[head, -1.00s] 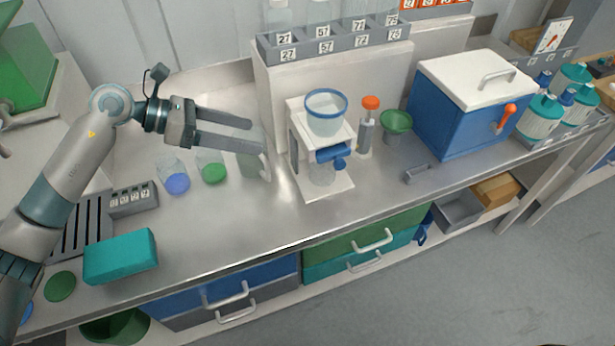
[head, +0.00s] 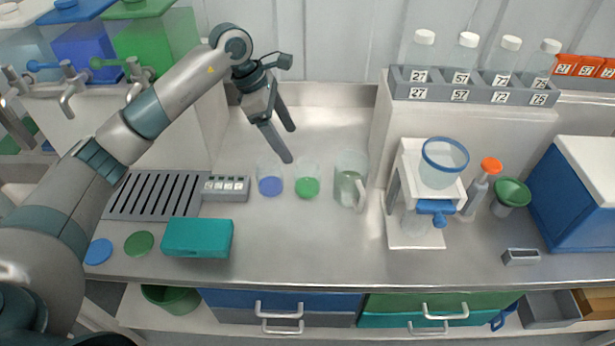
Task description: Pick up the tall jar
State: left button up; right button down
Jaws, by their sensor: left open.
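Three clear vessels stand in a row on the steel bench. The left jar (head: 270,180) has blue in its base and the middle jar (head: 307,182) has green. The right vessel (head: 351,182) is the tallest, with a pale handle on its right side. I cannot tell for sure which one is the tall jar. My left gripper (head: 290,145) is open and empty, pointing down, with its fingertips apart just above and behind the blue and green jars in the picture. All three vessels are visible. My right gripper is out of view.
A white stand (head: 416,236) with a blue-rimmed cup (head: 443,165) stands right of the vessels. A numbered grey block (head: 226,188) and a teal box (head: 197,238) lie to the left. A bottle rack (head: 475,92) sits on a ledge behind. The bench front centre is clear.

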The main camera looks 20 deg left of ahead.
aim_at(303, 164)
pick_arm(q)
jog(key=p+x, duration=0.5)
jog(key=x, duration=0.6)
jog(key=shift+d, duration=0.15)
jog(key=shift+f, duration=0.25)
jog(key=shift+w+d+f+p, duration=0.25)
jog(key=shift+f+p, duration=0.2)
jog(key=shift+p, duration=0.25)
jog(key=p+x, duration=0.2)
jog(key=x, duration=0.1)
jog(key=shift+w+d+f, duration=0.15)
jog(key=shift+w+f, duration=0.1)
jog(key=shift+f, duration=0.25)
jog(key=c, duration=1.2)
